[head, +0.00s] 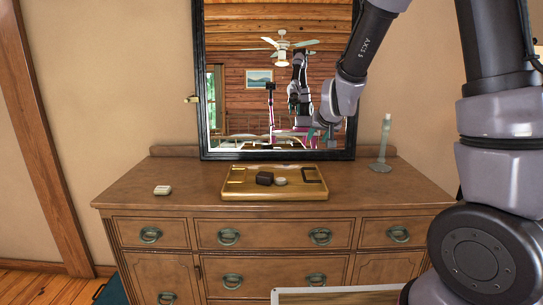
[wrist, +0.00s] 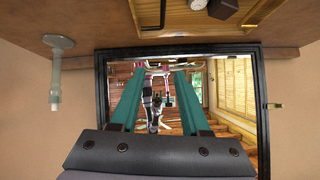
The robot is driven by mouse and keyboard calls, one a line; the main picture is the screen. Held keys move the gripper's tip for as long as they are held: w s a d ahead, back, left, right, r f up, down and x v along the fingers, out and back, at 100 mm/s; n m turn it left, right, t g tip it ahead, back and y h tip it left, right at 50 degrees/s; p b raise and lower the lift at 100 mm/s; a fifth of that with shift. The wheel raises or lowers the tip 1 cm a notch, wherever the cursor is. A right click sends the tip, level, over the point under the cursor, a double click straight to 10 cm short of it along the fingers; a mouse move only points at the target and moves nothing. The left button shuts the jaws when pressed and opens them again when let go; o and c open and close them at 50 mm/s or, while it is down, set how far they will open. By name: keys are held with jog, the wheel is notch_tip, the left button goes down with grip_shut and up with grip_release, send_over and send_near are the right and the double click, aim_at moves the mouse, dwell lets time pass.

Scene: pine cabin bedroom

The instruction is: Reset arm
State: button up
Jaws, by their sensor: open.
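My arm reaches in from the upper right in the head view and bends down in front of the mirror (head: 240,110). My gripper (wrist: 157,72) shows in the wrist view with its two teal fingers apart. Nothing is between them; only the mirror's reflection shows behind. In the head view my wrist largely hides the gripper, in front of the mirror's lower right part and above the dresser top (head: 205,185).
A pale box (head: 162,190) lies left; a pale green candlestick-like piece (head: 384,145) stands right.

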jog(key=s+d+r+m+g+y, duration=0.1)
jog(key=s+d+r, duration=0.2)
jog(key=s+r, duration=0.4)
jog(key=s+d+r+m+g+y, duration=0.1)
jog(key=s+d+r, duration=0.2)
jog(key=s+r, duration=0.35)
jog(key=s+d+r, duration=0.1)
jog(key=s+d, duration=0.1)
jog(key=s, duration=0.5)
jog(key=s+d+r+m, duration=0.1)
jog(key=s, duration=0.6)
jog(key=shift+s+d+g+h, duration=0.3)
jog(key=shift+s+d+g, duration=0.1)
jog(key=shift+r, duration=0.1)
